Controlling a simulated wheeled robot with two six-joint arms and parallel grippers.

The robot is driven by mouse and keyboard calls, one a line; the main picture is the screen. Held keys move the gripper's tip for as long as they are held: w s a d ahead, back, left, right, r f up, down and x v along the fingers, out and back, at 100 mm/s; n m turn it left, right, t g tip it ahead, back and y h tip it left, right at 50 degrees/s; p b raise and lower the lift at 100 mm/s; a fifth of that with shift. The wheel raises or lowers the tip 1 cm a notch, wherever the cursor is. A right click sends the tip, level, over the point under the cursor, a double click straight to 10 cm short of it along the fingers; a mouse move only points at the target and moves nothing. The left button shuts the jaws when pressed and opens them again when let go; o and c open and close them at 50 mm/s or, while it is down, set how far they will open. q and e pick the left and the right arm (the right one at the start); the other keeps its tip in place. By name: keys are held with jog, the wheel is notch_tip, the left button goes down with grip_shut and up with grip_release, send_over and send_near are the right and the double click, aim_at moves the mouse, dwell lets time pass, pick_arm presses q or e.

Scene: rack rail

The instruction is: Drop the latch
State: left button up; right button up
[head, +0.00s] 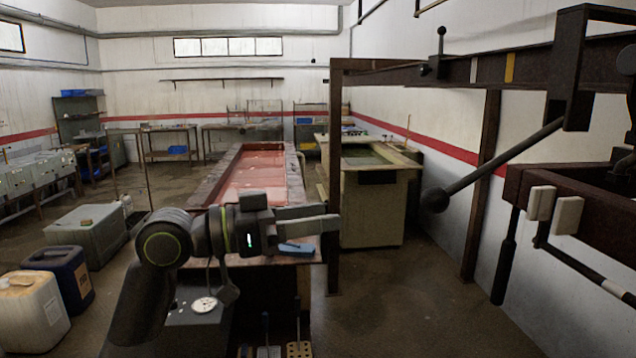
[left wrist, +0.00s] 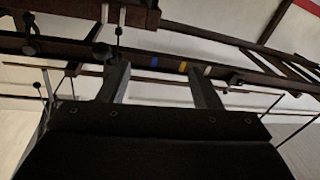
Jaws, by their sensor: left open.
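A dark overhead rail (head: 490,70) runs in from the right, with white and yellow marks on its side. A small upright lever with a ball knob (head: 441,48) stands on it, possibly the latch; I cannot tell for sure. A longer bar with a black ball end (head: 435,200) slants down from a bracket at the right. My left gripper (head: 336,217) is open and empty, left of and below the rail, apart from it. In the left wrist view its fingers (left wrist: 160,85) point up toward the rail (left wrist: 225,73). My right gripper is not in view.
A dark post (head: 335,180) stands just by my left fingertips. A dark red beam with pale blocks (head: 541,203) and hanging handles is at the right. A long reddish tank (head: 265,170) and a greenish tank (head: 375,195) lie behind. Floor shows between post and right wall.

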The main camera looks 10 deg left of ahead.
aim_at(422, 203)
pick_arm(q)
jog(key=s+d+r+m+g, duration=0.25)
jog(key=s+r+m, duration=0.2)
jog(key=s, duration=0.25)
jog(key=shift+n+h, duration=0.4)
jog(key=shift+n, duration=0.05)
jog(key=b+x, duration=0.2)
jog(key=x, duration=1)
jog(key=shift+s+d+f+b, duration=0.15)
jog(key=shift+d+b, duration=0.05)
jog(key=shift+b, duration=0.1)
jog(key=shift+x, duration=0.8)
jog(key=shift+a, duration=0.1)
jog(key=c, duration=0.9)
